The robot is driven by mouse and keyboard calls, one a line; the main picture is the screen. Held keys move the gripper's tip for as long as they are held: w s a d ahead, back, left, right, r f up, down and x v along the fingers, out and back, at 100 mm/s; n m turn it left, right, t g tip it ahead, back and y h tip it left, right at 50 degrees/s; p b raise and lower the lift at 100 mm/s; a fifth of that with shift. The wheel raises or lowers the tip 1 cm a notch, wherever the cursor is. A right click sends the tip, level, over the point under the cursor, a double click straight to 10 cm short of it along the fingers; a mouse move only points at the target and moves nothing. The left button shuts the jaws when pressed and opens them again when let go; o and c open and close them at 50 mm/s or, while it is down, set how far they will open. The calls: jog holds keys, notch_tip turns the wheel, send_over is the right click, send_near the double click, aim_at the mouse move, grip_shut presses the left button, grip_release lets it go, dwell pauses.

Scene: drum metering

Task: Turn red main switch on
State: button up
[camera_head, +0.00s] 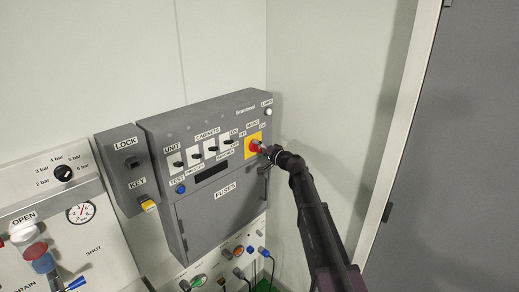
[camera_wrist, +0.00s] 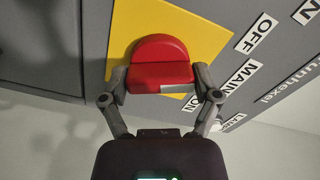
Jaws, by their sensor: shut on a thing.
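The red main switch (camera_head: 254,146) sits on a yellow plate (camera_head: 248,153) at the upper right of the grey electrical cabinet. In the wrist view the red switch (camera_wrist: 158,58) is a round knob with a raised grip bar lying across the picture. My gripper (camera_head: 262,150) reaches it from the right; in the wrist view its two fingers (camera_wrist: 163,82) press on both ends of the bar. The OFF label (camera_wrist: 256,33) and the MAIN label (camera_wrist: 243,72) show right of the yellow plate. The ON label (camera_wrist: 193,103) is partly hidden by a finger.
The cabinet (camera_head: 165,215) has a row of small black switches (camera_head: 196,156) left of the main switch and a fuse door (camera_head: 222,208) below. A lock box (camera_head: 124,158) and a gauge panel (camera_head: 80,225) stand to the left. Cables plug in underneath. A wall is close on the right.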

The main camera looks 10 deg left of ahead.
jog(key=m, duration=1.3)
jog(key=shift+m, duration=0.3)
dwell(0.3)
jog(key=o, duration=1)
jog(key=shift+a, duration=0.1)
jog(key=shift+c, duration=0.2)
jog(key=v, duration=1.2)
